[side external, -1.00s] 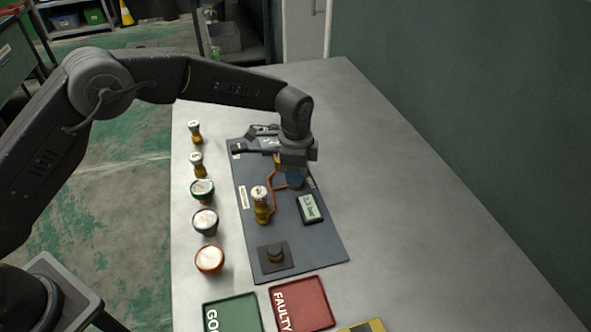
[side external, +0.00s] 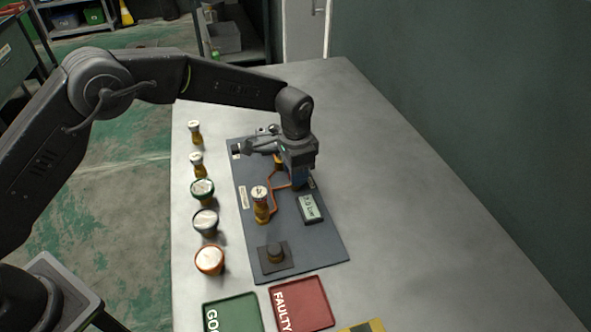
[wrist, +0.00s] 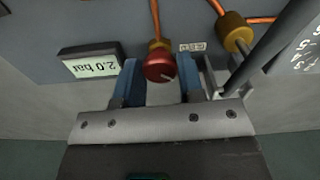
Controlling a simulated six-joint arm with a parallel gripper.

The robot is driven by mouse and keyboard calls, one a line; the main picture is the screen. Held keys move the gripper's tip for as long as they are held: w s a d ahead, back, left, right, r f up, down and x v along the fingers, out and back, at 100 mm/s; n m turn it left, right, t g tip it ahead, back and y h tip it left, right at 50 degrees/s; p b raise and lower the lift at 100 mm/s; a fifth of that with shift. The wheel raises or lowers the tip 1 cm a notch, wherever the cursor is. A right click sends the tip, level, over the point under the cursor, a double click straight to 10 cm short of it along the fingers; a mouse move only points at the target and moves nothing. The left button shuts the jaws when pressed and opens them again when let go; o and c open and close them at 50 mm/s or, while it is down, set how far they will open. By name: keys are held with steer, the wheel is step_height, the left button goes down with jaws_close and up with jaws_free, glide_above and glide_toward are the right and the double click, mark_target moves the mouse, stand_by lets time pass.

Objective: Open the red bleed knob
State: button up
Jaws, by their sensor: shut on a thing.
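The red bleed knob (wrist: 160,68) shows in the wrist view, between the two blue fingers of my gripper (wrist: 161,82). In the side external view, my gripper (side external: 297,184) hides the knob at the right of the dark panel (side external: 320,250). The gauge display (wrist: 93,66) reads 2.0 bar.
Several canisters and tubs line the left edge. The green tray (side external: 232,312) and red FAULTY tray (side external: 303,304) lie in front. The table to the right is clear.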

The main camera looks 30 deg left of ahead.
steer(key=n, duration=0.4)
steer(key=shift+n, duration=2)
steer(key=o, duration=0.9)
steer(key=shift+r, duration=0.1)
steer(key=shift+r, duration=6.85)
